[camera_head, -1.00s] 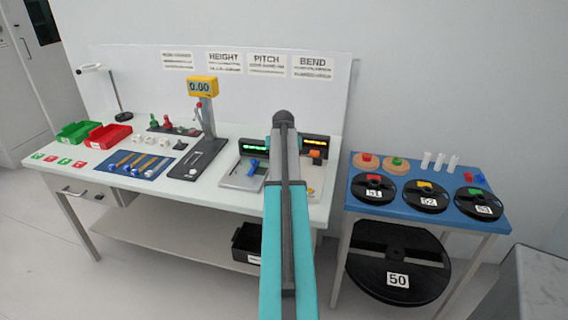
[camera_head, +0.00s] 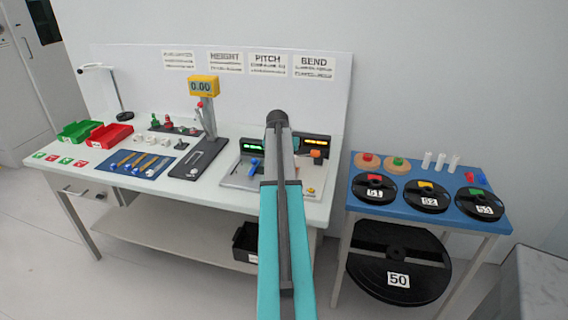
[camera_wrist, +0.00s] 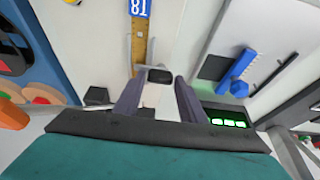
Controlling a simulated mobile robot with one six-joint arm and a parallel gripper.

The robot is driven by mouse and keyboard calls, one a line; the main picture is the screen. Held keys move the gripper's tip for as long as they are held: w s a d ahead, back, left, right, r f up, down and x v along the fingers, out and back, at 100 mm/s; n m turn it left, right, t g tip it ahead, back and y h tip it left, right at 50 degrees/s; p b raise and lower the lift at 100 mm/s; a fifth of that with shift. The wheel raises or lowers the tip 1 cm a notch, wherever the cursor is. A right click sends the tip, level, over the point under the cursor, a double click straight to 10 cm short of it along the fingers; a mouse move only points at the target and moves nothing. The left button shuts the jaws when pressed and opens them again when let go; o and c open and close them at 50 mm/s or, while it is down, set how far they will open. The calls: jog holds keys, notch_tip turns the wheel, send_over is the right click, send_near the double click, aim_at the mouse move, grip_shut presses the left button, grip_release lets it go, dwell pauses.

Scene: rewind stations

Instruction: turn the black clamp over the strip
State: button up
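In the wrist view, the strip (camera_wrist: 139,48) is a tan band under a blue label, running down toward my gripper. A small black piece (camera_wrist: 159,76), which looks like the black clamp, shows at the strip's lower end. My gripper (camera_wrist: 160,84) has its two grey fingers apart, one on each side of that black piece. I cannot tell whether they touch it. In the head view, my own arm covers the gripper, the clamp and the strip.
A blue handle (camera_wrist: 236,74) stands right of the fingers, above a green-lit display (camera_wrist: 228,119). In the head view, an orange block (camera_head: 315,154) sits right of my arm. A blue side table (camera_head: 409,212) with black reels stands further right.

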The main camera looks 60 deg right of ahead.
jog(key=shift+o, duration=1.2)
jog(key=shift+r, duration=0.15)
jog(key=b+v, duration=0.2)
jog(key=v, duration=1.1)
jog(key=shift+r, duration=0.25)
jog(key=shift+s, duration=0.1)
